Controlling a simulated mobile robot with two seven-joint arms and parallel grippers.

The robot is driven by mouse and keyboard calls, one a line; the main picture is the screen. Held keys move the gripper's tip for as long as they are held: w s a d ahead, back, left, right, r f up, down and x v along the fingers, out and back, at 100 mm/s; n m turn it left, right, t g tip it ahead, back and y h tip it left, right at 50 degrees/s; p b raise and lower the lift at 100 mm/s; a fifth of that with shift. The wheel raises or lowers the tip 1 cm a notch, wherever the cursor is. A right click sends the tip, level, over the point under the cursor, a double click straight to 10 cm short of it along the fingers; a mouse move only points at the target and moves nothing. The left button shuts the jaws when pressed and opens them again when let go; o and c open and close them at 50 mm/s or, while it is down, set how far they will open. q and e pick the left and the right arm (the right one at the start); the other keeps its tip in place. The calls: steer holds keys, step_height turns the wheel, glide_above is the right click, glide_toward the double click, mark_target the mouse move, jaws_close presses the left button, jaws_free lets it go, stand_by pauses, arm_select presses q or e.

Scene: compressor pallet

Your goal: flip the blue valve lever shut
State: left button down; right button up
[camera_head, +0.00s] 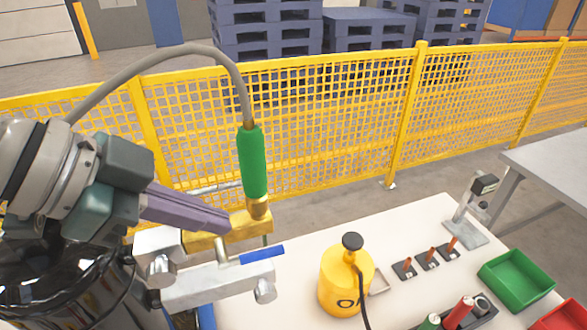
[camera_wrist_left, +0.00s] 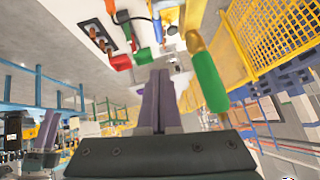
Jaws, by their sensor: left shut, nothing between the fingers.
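The blue valve lever (camera_head: 262,254) extends to the right from a small metal stem, roughly along the grey metal bar (camera_head: 215,285) below it. A yellow-brass block (camera_head: 215,236) sits just behind it, with a green hose handle (camera_head: 252,165) rising above. My left gripper (camera_head: 226,222) has its purple fingers shut and empty, with the tips up and left of the lever, apparently apart from it. In the left wrist view the closed fingers (camera_wrist_left: 160,75) stand beside the green handle (camera_wrist_left: 208,82); I cannot make out the lever there. A small purple-and-grey shape (camera_wrist_left: 47,130) may be my right gripper.
A black tank (camera_head: 65,285) stands at the lower left. On the white table are a yellow canister (camera_head: 345,283), small pegs on black bases (camera_head: 428,260) and a green tray (camera_head: 515,274). A grey hose (camera_head: 160,62) arches overhead. A yellow mesh fence (camera_head: 320,115) runs behind.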

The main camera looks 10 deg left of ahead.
mark_target(268, 251)
arm_select(q)
steer(key=w+d+f, duration=0.1)
steer(key=f, duration=0.1)
steer(key=w+f, duration=0.1)
steer(key=f, duration=0.2)
steer(key=w+d+f, duration=0.1)
steer(key=f, duration=0.1)
steer(key=shift+w+d+f, duration=0.2)
steer(key=shift+d, duration=0.1)
steer(key=shift+a+f, duration=0.1)
steer(key=shift+f, duration=0.35)
steer(key=shift+p, duration=0.3)
steer(key=shift+w+g+y, duration=0.1)
steer(key=shift+g+y, duration=0.2)
